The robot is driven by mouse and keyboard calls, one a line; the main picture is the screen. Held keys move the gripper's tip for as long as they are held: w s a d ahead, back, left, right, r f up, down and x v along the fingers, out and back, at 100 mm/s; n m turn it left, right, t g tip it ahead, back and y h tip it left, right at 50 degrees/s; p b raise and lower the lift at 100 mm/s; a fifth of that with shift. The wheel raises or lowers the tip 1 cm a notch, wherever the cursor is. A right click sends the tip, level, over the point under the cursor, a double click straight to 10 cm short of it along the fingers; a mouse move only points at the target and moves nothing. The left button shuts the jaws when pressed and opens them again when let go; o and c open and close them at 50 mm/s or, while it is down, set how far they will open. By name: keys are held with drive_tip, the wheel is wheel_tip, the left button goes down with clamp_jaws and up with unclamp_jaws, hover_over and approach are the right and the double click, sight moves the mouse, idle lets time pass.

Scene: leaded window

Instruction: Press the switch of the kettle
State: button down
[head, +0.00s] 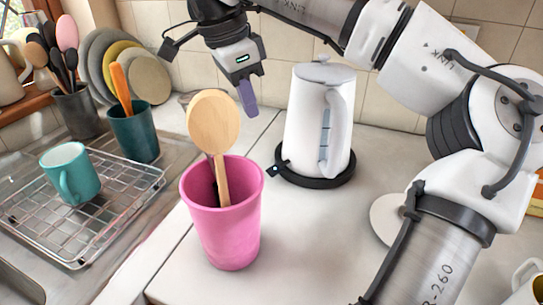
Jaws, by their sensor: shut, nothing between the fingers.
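The white kettle (318,115) stands upright on its round black base (312,178) on the counter, right of centre. Its handle (334,135) is on the right side. A small dark tab (278,169) sticks out at the lower left of the kettle and base; it may be the switch. My gripper (248,104) is shut and empty. It points down, to the left of the kettle's upper body, above the tab and apart from the kettle.
A pink cup (228,235) with a wooden spoon (213,122) stands in front of the kettle to the left. A wire rack (95,215) with a teal mug (70,172) is at the left. A white round item (388,218) lies near my arm. Counter between is clear.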

drive_tip(key=d+p+v, duration=0.1)
drive_tip(key=p+v, duration=0.5)
drive_tip(key=v, duration=0.1)
drive_tip(key=shift+w+d+r+p, duration=0.3)
drive_tip(key=shift+w+r+p, duration=0.05)
drive_tip(key=shift+r, duration=0.1)
